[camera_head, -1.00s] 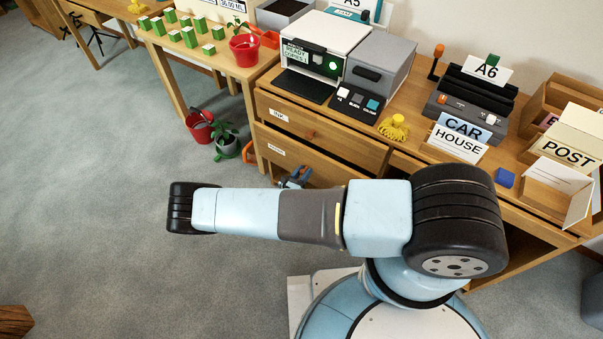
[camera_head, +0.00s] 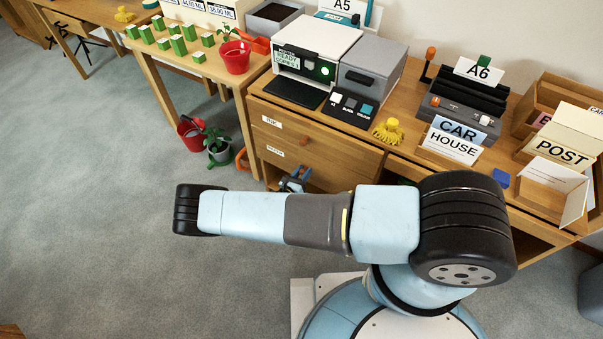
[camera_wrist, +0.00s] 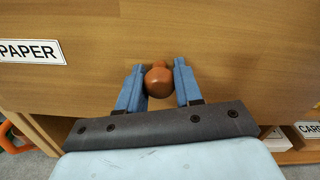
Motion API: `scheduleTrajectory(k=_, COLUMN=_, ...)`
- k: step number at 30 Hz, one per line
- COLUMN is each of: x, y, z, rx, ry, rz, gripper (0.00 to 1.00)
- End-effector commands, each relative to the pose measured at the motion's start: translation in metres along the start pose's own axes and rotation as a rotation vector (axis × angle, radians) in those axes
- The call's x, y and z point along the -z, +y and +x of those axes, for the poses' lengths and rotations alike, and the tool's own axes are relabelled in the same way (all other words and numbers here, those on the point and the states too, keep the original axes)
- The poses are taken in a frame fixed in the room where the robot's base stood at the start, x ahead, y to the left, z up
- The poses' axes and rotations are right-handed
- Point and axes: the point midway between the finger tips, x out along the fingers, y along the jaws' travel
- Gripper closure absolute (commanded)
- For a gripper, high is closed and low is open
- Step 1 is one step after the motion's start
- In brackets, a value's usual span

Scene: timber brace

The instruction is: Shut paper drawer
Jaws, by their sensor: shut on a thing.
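The paper drawer (camera_head: 299,164) is the lower drawer on the left of the desk, under the ink drawer. In the wrist view its wooden front (camera_wrist: 215,55) fills the picture, with a PAPER label (camera_wrist: 30,51) at left. Its round brown knob (camera_wrist: 158,81) sits between the two blue fingers of my gripper (camera_wrist: 158,88), which is shut on it. In the head view my gripper (camera_head: 294,181) shows as a small blue shape at the drawer, partly hidden by my arm. How far the drawer stands out is hard to tell.
The ink drawer (camera_head: 312,142) is above. The desk top carries a copier (camera_head: 317,47), a yellow figure (camera_head: 389,132) and card holders. Open carpet (camera_head: 90,200) lies at left.

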Motion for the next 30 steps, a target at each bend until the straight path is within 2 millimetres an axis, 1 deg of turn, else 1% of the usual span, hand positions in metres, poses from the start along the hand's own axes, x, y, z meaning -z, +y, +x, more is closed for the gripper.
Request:
scheduleTrajectory(k=1, x=-0.004, y=0.005, z=0.003, rx=-0.007, ry=-0.005, rz=0.005, gripper=0.62)
scheduleTrajectory(k=8, x=-0.004, y=0.005, z=0.002, rx=-0.007, ry=-0.005, rz=0.005, gripper=0.41)
scheduleTrajectory(k=11, x=-0.004, y=0.004, z=-0.006, rx=-0.005, ry=-0.004, rz=0.003, gripper=0.41)
scheduleTrajectory(k=14, x=-0.003, y=0.003, z=-0.021, rx=-0.003, ry=-0.002, rz=0.003, gripper=0.41)
scheduleTrajectory(k=24, x=-0.001, y=0.002, z=-0.09, rx=-0.004, ry=-0.001, rz=0.002, gripper=0.41)
scheduleTrajectory(k=30, x=0.0, y=0.002, z=-0.121, rx=-0.003, ry=-0.001, rz=0.002, gripper=0.41)
